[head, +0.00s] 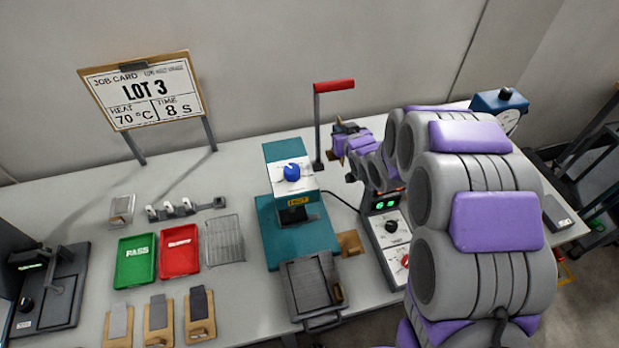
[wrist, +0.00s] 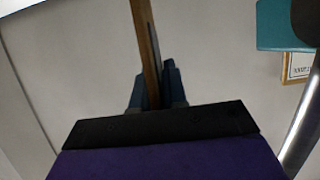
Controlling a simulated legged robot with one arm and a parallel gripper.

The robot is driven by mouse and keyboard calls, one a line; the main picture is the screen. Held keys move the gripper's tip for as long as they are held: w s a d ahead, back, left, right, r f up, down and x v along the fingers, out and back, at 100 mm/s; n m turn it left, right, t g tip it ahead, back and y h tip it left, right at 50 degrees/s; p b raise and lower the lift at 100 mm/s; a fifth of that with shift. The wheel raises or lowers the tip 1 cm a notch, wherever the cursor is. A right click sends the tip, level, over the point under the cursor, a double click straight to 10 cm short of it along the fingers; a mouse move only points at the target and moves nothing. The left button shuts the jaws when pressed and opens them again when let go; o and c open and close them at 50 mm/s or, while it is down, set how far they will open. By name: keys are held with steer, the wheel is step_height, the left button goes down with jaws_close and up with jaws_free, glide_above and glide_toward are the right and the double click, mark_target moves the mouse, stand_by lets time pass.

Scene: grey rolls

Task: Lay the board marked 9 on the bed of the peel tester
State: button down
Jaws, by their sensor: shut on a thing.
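In the wrist view my gripper (wrist: 157,90) is shut on a thin wooden board (wrist: 146,45), seen edge-on with a dark strip along one side. No number shows on it. A blue unit with a round dial (head: 500,103) stands at the back right, its lower part hidden by my arm. A black stand with a green display (head: 50,290) is at the far left. I cannot tell which is the peel tester; no bed is clearly seen.
A teal press (head: 285,240) marked HOT, with a red-handled lever (head: 333,86), stands mid-table. A grey control box (head: 392,240) is beside it. Several wooden boards (head: 158,325) lie at the front left, near green (head: 135,272) and red (head: 180,265) trays. A job card (head: 145,100) stands behind.

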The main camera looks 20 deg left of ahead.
step_height(320, 180, down, 18)
steer(key=b, duration=0.3)
steer(key=shift+a+b, duration=0.3)
steer(key=shift+a, duration=0.15)
steer(key=c, duration=1.5)
jaws_free()
steer(key=shift+o, duration=1.7)
steer(key=shift+d, duration=0.1)
steer(key=shift+r, duration=0.1)
